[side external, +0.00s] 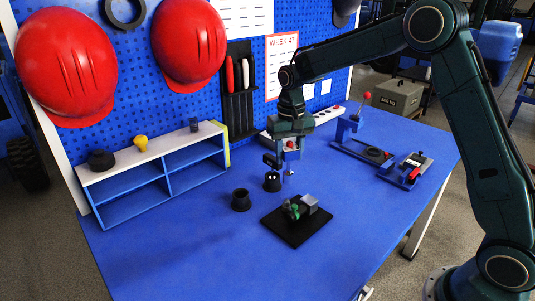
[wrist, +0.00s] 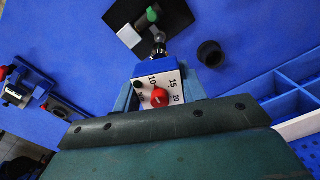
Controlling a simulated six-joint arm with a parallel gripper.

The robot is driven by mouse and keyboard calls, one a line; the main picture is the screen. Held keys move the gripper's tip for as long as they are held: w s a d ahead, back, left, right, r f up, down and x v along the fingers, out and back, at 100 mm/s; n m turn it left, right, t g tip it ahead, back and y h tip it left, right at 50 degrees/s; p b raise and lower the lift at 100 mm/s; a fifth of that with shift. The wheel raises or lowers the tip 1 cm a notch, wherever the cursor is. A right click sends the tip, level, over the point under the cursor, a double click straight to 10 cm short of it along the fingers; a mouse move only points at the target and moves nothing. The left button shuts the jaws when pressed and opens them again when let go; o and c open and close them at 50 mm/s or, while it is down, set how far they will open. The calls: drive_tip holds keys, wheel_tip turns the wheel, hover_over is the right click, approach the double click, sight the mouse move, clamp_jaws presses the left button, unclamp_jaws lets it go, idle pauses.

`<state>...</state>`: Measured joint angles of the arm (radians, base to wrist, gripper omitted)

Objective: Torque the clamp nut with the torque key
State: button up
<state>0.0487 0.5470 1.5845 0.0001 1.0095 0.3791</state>
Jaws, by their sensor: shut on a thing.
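My gripper (side external: 287,158) is shut on the torque key, above the table. In the wrist view, the key's white dial face (wrist: 147,91) with 10, 15 and 20 and a red knob sits between the fingers. A dark shaft runs from it towards a silver rounded end. The clamp (side external: 298,208), with a green part and a grey block, sits on a black plate (side external: 291,234), in front and right of my gripper. The key appears apart from the clamp in the side view. I cannot make out the nut clearly.
A black cup (side external: 240,201) stands left of the plate. A dark cylinder (side external: 272,183) shows just below my gripper; I cannot tell whether it belongs to the key. A blue shelf (side external: 133,203) is at left. Blue fixtures (side external: 404,171) are at right. The front table is clear.

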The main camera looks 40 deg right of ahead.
sight(288, 171)
drive_tip(key=shift+f, duration=0.2)
drive_tip(key=shift+f, duration=2.4)
drive_tip(key=shift+f, duration=1.55)
idle(0.3)
drive_tip(key=shift+m, duration=0.4)
idle(0.3)
drive_tip(key=shift+m, duration=5.3)
